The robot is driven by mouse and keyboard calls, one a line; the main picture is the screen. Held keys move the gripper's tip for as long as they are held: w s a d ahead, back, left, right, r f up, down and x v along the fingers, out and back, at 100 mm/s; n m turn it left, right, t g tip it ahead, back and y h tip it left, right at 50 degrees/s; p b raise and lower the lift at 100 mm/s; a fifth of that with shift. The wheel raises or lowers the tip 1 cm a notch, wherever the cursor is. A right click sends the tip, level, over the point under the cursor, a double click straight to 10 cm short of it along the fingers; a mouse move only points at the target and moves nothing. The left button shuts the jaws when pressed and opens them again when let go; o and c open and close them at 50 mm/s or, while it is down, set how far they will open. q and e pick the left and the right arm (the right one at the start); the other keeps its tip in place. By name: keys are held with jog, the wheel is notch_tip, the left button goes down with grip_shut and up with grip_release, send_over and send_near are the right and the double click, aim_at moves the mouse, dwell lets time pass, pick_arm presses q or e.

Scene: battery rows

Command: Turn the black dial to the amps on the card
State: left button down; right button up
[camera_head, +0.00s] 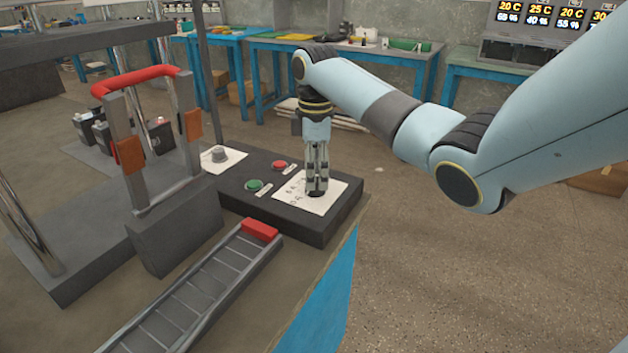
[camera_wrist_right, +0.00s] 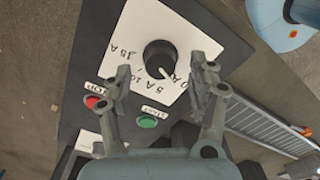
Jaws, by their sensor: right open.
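The black dial (camera_wrist_right: 160,57) sits on a white scale plate (camera_wrist_right: 186,28) in the right wrist view. Its white pointer line points to the lower right, near a label ending in "0 A" that is partly hidden. Labels "15 A" and "5 A" also show. My right gripper (camera_wrist_right: 163,74) is open, its fingers apart on either side below the dial. In the head view the right gripper (camera_head: 317,190) points straight down over the scale plate (camera_head: 330,187) and hides most of the dial. I cannot make out the card. My left gripper is not in view.
The dark control box (camera_head: 335,222) carries a red button (camera_head: 279,165), a green button (camera_head: 254,185) and a grey knob (camera_head: 219,154). A sloped rack (camera_head: 190,300) with a red end block (camera_head: 259,229) lies in front. A red-handled frame (camera_head: 135,80) stands left.

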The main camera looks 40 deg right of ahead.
jog(key=shift+f, duration=1)
jog(key=shift+c, duration=0.3)
jog(key=c, duration=1.1)
